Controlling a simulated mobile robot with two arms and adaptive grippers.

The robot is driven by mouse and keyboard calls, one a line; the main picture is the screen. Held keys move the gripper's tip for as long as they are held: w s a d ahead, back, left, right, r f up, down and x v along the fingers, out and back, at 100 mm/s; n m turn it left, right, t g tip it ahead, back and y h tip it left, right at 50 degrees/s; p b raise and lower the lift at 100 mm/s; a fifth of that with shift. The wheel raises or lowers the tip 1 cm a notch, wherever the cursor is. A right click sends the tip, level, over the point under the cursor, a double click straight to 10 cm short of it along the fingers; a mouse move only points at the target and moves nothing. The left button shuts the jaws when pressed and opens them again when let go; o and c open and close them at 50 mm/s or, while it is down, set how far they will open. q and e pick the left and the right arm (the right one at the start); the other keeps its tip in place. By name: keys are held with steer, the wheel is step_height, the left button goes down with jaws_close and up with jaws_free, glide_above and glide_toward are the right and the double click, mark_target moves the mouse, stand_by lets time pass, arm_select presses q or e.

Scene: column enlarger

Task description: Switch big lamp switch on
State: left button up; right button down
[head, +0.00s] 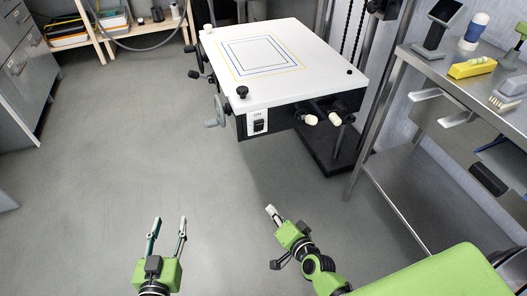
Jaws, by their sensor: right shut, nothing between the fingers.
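The big lamp switch (259,126) is a black rocker on a white plate under the label "ON". It sits on the front face of the enlarger's white-topped table (290,58), near its front left corner. Which way the rocker is tipped is too small to tell. My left gripper (167,222) is open and empty over the floor, below and left of the switch. My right gripper (270,210) is shut and empty, below the switch and apart from it.
A hand crank (217,112) stands left of the switch, and pale-tipped knobs (310,119) stick out to its right. A metal bench (440,72) with a yellow block (472,67) and other items stands at the right. The grey floor (110,150) at the left is clear.

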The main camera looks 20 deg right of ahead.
mark_target(260, 122)
arm_select(q)
steer(key=s+r+t+h+b, duration=0.1)
steer(key=s+r+t+b, duration=0.1)
steer(key=r, duration=1)
steer(key=s+r+t+h+b, duration=0.1)
steer(key=s+r+t+b, duration=0.2)
steer(key=r, duration=0.9)
steer(key=t+b, duration=0.2)
steer(key=b, duration=0.1)
steer(key=shift+s+a+t+b, duration=0.2)
steer(key=shift+t+b, duration=0.1)
steer(key=shift+b, duration=0.1)
arm_select(e)
steer(key=w+d+r+m+t, duration=0.1)
steer(key=w+r+m+t, duration=0.1)
steer(key=r, duration=0.6)
steer(key=w+d+r+m+t+h, duration=0.1)
steer(key=r+m+t, duration=0.3)
steer(key=r, duration=0.5)
steer(key=shift+w+d+r+m+t, duration=0.15)
steer(key=shift+w+d+m+t, duration=0.15)
steer(key=shift+w+d+m, duration=0.4)
steer(key=shift+a, duration=0.1)
